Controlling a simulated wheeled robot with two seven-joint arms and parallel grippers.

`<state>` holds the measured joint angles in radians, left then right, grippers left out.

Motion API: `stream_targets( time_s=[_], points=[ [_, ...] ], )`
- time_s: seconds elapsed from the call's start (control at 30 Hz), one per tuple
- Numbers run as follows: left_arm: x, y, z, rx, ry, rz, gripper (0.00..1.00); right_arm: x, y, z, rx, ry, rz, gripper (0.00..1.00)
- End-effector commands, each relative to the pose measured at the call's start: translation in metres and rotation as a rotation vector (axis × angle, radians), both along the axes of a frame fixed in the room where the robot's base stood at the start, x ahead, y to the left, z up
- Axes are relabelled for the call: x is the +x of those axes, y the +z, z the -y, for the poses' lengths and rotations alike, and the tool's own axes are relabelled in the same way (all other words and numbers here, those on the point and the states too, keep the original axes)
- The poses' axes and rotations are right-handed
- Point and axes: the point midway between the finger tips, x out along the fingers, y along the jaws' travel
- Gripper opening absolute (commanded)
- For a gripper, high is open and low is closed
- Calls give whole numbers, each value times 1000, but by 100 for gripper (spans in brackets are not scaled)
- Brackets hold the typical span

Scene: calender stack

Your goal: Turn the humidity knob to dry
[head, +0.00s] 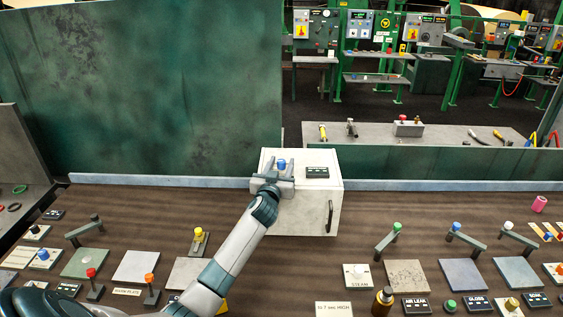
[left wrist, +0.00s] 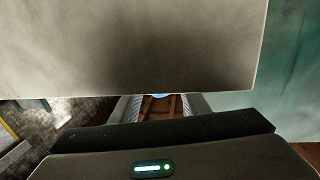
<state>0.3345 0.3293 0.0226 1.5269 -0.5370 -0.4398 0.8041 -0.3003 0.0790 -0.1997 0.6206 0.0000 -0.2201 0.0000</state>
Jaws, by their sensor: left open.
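A blue knob (head: 282,164) sits on top of a pale grey box (head: 307,211) in the middle of the table. A dark label plate (head: 317,171) lies beside it on the box top; its text is too small to read. My left gripper (head: 281,167) is open at the knob, with a finger on each side of it in the picture; I cannot tell whether they touch it. In the left wrist view, the open fingers (left wrist: 160,105) show below a large grey surface, with a sliver of blue between them. My right gripper is not in view.
A dark handle (head: 329,216) is on the box front. Levers, plates and small knobs cover the brown table (head: 330,270) on both sides. A tall green panel (head: 150,80) rises behind on the left. A low green wall runs behind the box on the right.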

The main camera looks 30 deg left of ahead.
Motion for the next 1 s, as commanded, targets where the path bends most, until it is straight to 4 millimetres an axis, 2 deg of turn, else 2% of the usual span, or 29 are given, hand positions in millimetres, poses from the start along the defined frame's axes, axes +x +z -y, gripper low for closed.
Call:
stream_targets(
  time_s=[0.4, 0.43, 0.6, 1.0],
  points=[
    [5, 0, -2, 0, -1, 0, 42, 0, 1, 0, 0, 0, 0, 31],
    [5, 0, -2, 0, -1, 0, 39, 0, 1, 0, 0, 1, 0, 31],
    [5, 0, -2, 0, -1, 0, 0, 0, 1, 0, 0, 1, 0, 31],
    [4, 0, -3, 2, -34, -2, 0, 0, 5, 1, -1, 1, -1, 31]
  ],
)
